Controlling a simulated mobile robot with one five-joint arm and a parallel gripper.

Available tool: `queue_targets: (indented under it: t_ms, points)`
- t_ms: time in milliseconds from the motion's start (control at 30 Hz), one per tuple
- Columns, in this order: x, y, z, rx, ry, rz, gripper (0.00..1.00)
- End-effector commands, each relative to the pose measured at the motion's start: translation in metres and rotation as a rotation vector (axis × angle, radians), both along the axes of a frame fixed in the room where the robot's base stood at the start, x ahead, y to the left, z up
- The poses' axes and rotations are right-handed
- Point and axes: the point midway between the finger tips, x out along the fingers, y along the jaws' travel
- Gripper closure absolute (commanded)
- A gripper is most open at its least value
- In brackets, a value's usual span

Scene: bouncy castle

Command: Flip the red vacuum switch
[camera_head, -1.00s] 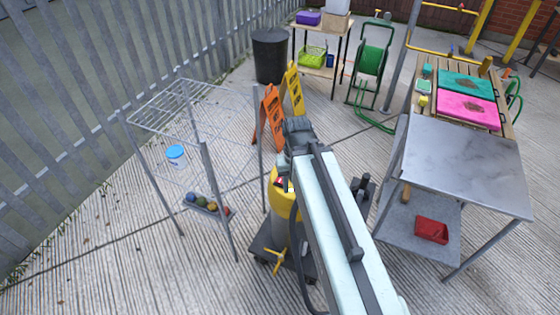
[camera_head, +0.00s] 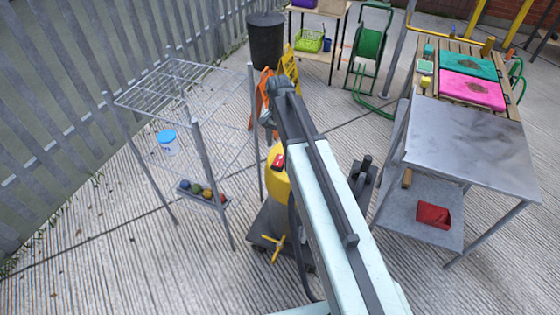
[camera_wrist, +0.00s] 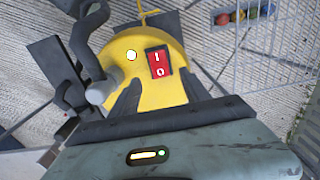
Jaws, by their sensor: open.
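The red vacuum switch (camera_wrist: 158,62) is a rocker marked I and O on the yellow top of the vacuum (camera_wrist: 178,90). In the head view the switch (camera_head: 277,161) shows just left of my arm, on the yellow vacuum top (camera_head: 279,185). My gripper (camera_wrist: 158,90) is open, and its two dark fingers point over the yellow top in the wrist view. The switch lies just beyond the fingertips, near the right one. I cannot tell whether a finger touches the top. In the head view my arm hides part of the vacuum.
A black bin (camera_head: 266,42) and orange sign (camera_head: 262,98) stand behind. A grey hose (camera_wrist: 88,45) rises beside the switch.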

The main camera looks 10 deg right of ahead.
Motion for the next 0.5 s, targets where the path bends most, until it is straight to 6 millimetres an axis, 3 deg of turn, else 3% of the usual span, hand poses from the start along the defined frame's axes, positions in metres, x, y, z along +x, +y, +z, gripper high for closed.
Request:
queue_targets:
  t_ms: [167,500]
  points:
    - [-0.001,0.0,-0.012,0.0,0.0,0.002,0.45]
    - [-0.001,-0.001,-0.069,0.0,0.0,0.003,0.45]
